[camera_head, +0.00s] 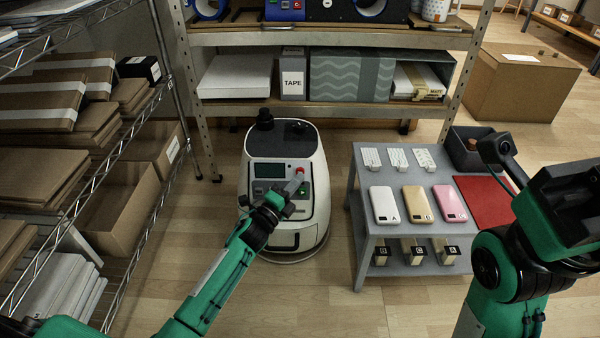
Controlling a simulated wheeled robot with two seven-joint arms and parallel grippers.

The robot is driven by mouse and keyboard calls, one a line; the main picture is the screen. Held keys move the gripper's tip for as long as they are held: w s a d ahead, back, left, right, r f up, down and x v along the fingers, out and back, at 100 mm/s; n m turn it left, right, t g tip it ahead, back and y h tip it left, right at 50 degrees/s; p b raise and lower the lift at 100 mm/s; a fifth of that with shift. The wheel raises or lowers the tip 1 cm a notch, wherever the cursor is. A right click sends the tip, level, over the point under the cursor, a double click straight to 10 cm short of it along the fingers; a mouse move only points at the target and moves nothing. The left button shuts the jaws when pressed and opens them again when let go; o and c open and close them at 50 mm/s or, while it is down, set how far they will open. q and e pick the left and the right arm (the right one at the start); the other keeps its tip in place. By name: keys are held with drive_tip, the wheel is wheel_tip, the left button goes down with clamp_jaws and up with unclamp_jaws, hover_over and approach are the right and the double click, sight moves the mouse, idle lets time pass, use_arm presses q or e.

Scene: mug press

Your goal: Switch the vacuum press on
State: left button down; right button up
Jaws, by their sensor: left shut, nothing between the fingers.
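A white floor-standing machine with a dark top, which I take for the vacuum press (256,211), stands in the middle of the head view. My left gripper (296,182) is shut and empty, over the right side of this panel just below the red button. It hides part of the panel, and I cannot tell whether it touches. My right arm (508,265) is at the right; its fingers do not show.
A grey table (362,238) with phones (385,205), white cards and a red sheet (485,200) stands to the right. Shelves stand behind and left. Bare floor lies in front.

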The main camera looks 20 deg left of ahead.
use_arm(q)
drive_tip(key=shift+w, duration=0.15)
drive_tip(key=shift+w+a+f, duration=0.1)
drive_tip(key=shift+w, duration=0.15)
drive_tip(key=shift+w+a+f+b, duration=0.1)
drive_tip(key=shift+w+a+b, duration=0.05)
drive_tip(key=shift+w+b, duration=0.3)
idle(0.9)
drive_tip(key=shift+s, duration=0.1)
drive_tip(key=shift+s+d+r+p, duration=0.1)
drive_tip(key=shift+s+d+p, duration=0.05)
drive_tip(key=shift+s+p, duration=0.25)
drive_tip(key=shift+s+d+r+p, duration=0.1)
drive_tip(key=shift+s+p, duration=0.15)
drive_tip(key=shift+s, duration=0.15)
drive_tip(key=s+p, duration=0.1)
drive_tip(key=s, duration=0.1)
drive_tip(key=s+d+r+p, duration=0.1)
drive_tip(key=s+p, duration=0.1)
drive_tip(key=s, duration=0.1)
drive_tip(key=shift+s+d+r, duration=0.2)
drive_tip(key=shift+s+d, duration=0.1)
